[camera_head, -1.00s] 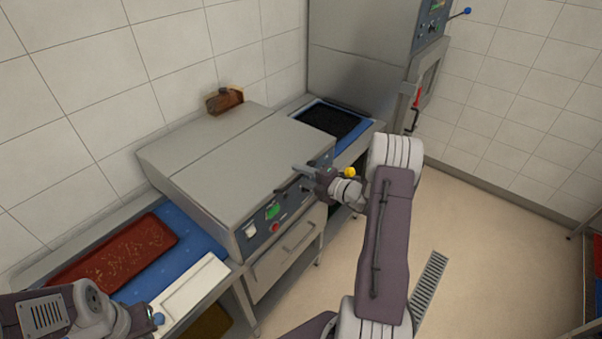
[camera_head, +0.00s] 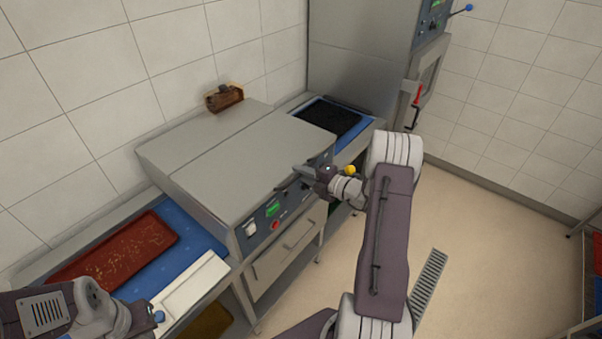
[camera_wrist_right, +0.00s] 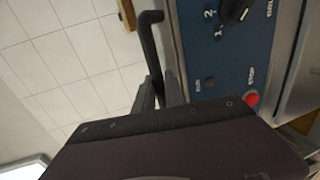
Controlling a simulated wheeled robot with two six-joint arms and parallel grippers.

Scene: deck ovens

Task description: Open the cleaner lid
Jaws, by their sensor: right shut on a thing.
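The cleaner (camera_head: 282,225) is a steel box on legs at the middle of the head view, with a blue control panel on its front. Its broad flat steel lid (camera_head: 245,155) looks down, with no clear gap at the front. My right gripper (camera_head: 304,171) is at the lid's front edge, toward its right end. In the right wrist view its fingers (camera_wrist_right: 160,92) are shut on a black bent handle (camera_wrist_right: 150,42) beside the panel. The fingers partly hide the handle.
A red-brown tray (camera_head: 115,255) and a white board (camera_head: 190,292) lie on the left counter. A dark tray (camera_head: 330,117) is at the right. A brown object (camera_head: 224,97) sits behind the lid. A tall oven (camera_head: 365,60) stands behind right. The floor (camera_head: 490,225) at right is open.

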